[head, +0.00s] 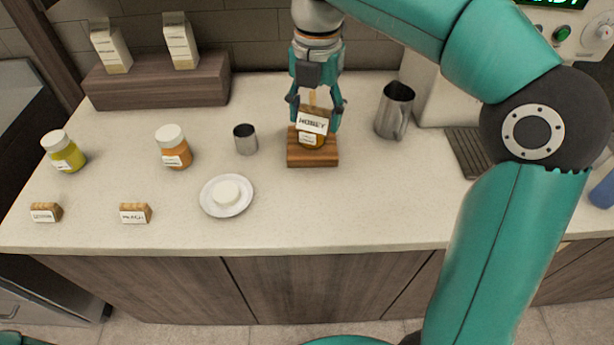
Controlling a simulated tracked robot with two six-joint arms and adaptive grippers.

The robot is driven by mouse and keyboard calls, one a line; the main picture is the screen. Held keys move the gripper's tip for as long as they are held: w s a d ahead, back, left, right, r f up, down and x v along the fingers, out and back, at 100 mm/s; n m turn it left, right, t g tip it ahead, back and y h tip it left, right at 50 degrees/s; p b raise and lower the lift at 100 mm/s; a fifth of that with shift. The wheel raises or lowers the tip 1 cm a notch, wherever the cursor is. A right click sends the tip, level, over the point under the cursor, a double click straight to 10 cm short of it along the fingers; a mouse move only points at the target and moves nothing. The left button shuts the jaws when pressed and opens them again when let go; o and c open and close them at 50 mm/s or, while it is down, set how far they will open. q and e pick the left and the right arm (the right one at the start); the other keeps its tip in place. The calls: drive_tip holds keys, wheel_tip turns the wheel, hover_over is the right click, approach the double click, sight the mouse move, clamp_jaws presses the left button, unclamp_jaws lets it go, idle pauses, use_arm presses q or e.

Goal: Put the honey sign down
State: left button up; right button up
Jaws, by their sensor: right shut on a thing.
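The honey sign (312,123), a small wooden piece with a white label reading HONEY, is in my right gripper (315,107). The gripper points down and its fingers are shut on the sign from both sides. The sign appears in front of or above an amber jar (317,145) that stands on a wooden board (312,161). The sign and gripper hide the jar's upper part. I cannot tell whether the sign touches the jar. My left gripper is not in view.
Two small signs (45,212) (135,213) stand at the counter's front left, behind them a yellow jar (66,154) and an orange jar (175,151). A metal cup (245,139), a white plate (211,207) and a steel pitcher (394,112) stand nearby. The counter in front of the board is clear.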

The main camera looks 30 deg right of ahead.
drive_tip(key=b, duration=0.2)
hover_over(315, 192)
wheel_tip(315, 192, down, 15)
drive_tip(key=shift+w+d+r, duration=0.1)
drive_tip(key=shift+w, duration=0.05)
drive_tip(key=shift+f, duration=2.05)
drive_tip(key=o, duration=1)
drive_tip(key=shift+f, duration=0.1)
drive_tip(key=shift+c, duration=0.2)
wheel_tip(315, 192, up, 12)
drive_tip(key=p, duration=0.1)
